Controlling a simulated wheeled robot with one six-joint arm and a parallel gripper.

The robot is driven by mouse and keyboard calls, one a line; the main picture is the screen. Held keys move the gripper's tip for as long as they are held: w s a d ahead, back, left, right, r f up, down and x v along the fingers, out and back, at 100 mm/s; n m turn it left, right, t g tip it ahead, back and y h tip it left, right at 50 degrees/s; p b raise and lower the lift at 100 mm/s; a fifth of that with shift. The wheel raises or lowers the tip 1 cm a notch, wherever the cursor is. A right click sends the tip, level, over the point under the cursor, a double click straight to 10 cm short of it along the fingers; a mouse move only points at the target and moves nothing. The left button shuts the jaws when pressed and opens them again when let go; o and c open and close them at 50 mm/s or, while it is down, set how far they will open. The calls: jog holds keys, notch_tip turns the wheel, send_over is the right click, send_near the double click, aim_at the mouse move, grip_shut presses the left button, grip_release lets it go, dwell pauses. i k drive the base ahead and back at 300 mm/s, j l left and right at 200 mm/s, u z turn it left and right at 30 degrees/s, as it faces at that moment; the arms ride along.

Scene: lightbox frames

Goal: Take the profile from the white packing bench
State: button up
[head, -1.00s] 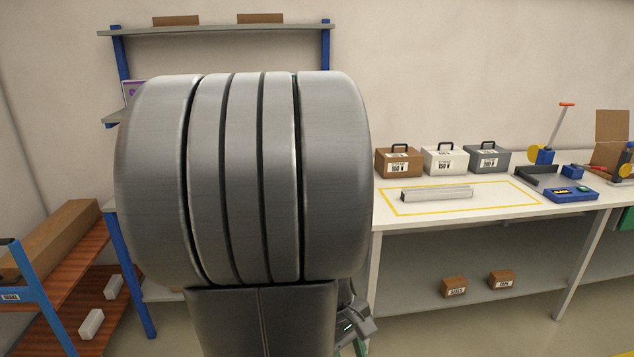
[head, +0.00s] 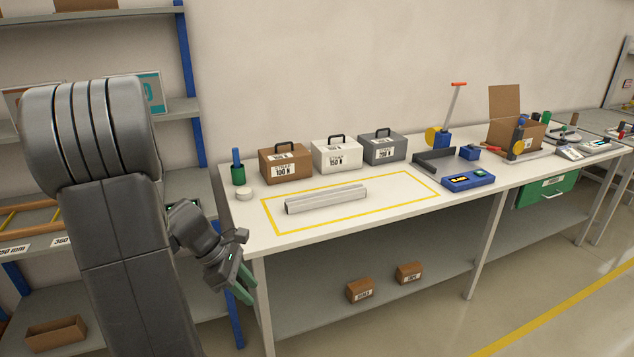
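The profile (head: 326,198) is a short silver-grey extruded bar. It lies flat on the white packing bench (head: 300,239), inside a yellow taped rectangle near the bench's left end. My gripper (head: 247,290) hangs at the left, in front of the bench's left front corner and below the height of its top. It is apart from the profile. Its green fingers point down, and their gap is too small to judge. My arm covers part of the shelving at the left.
Brown (head: 285,163), white (head: 337,154) and grey (head: 382,148) handled boxes stand behind the rectangle. A blue device (head: 468,181) lies to the right. Two small cartons sit on the lower shelf.

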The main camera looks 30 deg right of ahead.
aim_at(299, 203)
jog(key=i+l+u, duration=0.1)
jog(key=l, duration=0.4)
jog(key=i+l+u, duration=0.15)
jog(key=l, duration=0.35)
jog(key=i+l+u, duration=0.1)
jog(key=i+l, duration=0.15)
jog(key=l, duration=0.3)
jog(key=i+l+u, duration=0.15)
jog(key=l, duration=0.4)
jog(key=i+l+u, duration=0.1)
jog(key=l, duration=0.45)
jog(key=l+u, duration=0.15)
jog(key=l, duration=0.4)
jog(key=i, duration=0.05)
